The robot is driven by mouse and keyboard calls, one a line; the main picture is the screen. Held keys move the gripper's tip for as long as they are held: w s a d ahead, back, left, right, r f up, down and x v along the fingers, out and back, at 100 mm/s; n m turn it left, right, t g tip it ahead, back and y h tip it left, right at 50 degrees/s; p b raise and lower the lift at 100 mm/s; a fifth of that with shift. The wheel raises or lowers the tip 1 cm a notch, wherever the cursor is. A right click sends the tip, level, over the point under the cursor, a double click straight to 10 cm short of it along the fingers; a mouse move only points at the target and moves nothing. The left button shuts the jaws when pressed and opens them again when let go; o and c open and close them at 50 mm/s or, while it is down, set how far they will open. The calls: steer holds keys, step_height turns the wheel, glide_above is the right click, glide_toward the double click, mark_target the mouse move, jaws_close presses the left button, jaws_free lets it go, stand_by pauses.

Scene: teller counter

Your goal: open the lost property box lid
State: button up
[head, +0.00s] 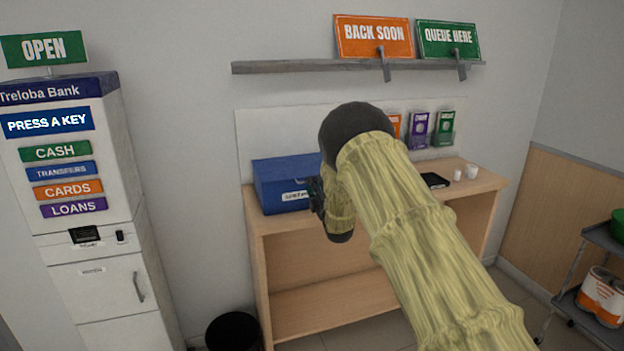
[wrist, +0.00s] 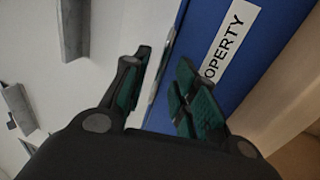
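The blue lost property box (head: 284,178) stands at the left end of the wooden counter, and its lid looks shut. Its white label is partly visible in the head view; in the wrist view the label (wrist: 231,42) shows the letters "OPERTY" on the blue face (wrist: 197,28). My gripper (head: 316,196) is at the box's right front corner in the head view, and my arm hides the box's right end. In the wrist view my gripper (wrist: 166,72) is open, with a gap between its green-padded fingers. The right finger overlaps the blue face; I cannot tell whether it touches.
A dark tray (head: 435,180) and two white cups (head: 472,171) stand on the counter (head: 480,187) to the right. A shelf (head: 300,67) with signs is above. A white bank machine (head: 95,240) stands left, a black bin (head: 233,332) below. A trolley (head: 603,238) is at right.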

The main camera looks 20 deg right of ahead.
steer(key=shift+w+r+p, duration=0.15)
steer(key=shift+w+p, duration=0.05)
steer(key=shift+w, duration=0.55)
steer(key=shift+w+r+p, duration=0.1)
steer(key=shift+w+p, duration=0.1)
steer(key=shift+w, duration=0.5)
jaws_close()
